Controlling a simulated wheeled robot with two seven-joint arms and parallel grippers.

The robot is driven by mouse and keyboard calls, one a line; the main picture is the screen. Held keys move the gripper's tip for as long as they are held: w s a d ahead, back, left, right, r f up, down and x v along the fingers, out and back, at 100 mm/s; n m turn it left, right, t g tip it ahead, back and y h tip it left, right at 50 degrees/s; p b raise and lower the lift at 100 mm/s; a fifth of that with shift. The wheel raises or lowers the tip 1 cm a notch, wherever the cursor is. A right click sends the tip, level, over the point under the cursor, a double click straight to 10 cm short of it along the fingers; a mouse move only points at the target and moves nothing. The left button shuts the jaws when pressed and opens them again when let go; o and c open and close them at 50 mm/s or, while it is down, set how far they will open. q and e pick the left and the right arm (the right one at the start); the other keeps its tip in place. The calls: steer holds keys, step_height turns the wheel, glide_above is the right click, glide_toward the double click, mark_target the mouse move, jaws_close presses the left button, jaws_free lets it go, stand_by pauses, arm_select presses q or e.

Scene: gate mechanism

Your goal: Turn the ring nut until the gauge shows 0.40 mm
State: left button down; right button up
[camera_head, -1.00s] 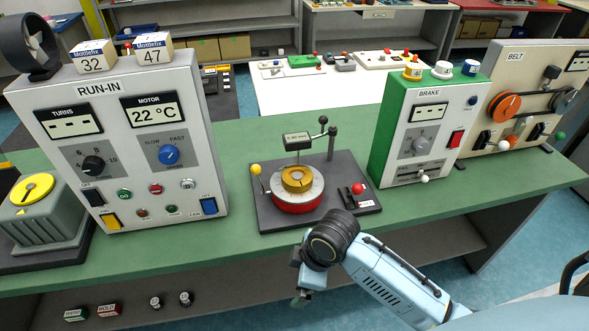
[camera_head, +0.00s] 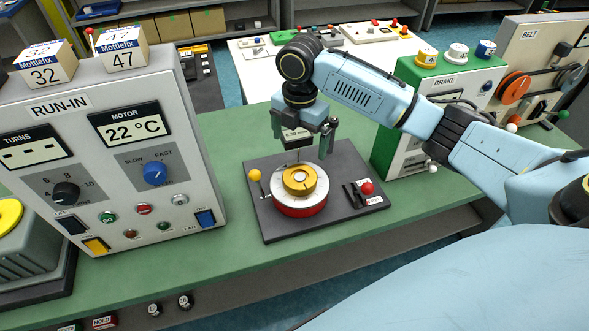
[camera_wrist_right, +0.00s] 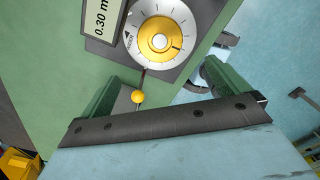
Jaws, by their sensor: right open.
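The gold ring nut (camera_head: 299,180) sits on a white graduated dial with a red base (camera_head: 300,209), on a dark plate. The nut also shows in the right wrist view (camera_wrist_right: 158,37). The gauge (camera_wrist_right: 103,18) is cut off by the frame edge in that view and reads 0.30. In the head view the gauge is partly hidden by my gripper. My right gripper (camera_head: 302,140) points down, open and empty, above the far side of the ring nut and close to the gauge. Its fingers do not appear around the nut. My left gripper is not in view.
A yellow-knobbed lever (camera_head: 254,175) stands left of the dial and a red knob (camera_head: 367,188) right of it. The RUN-IN panel (camera_head: 60,108) stands left and the green BRAKE box (camera_head: 412,72) right. Green bench shows clear in front of the plate.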

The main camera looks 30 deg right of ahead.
mark_target(299, 178)
step_height(299, 178, down, 13)
steer(key=shift+s+r, duration=0.1)
stand_by(0.3)
steer(key=c, duration=0.9)
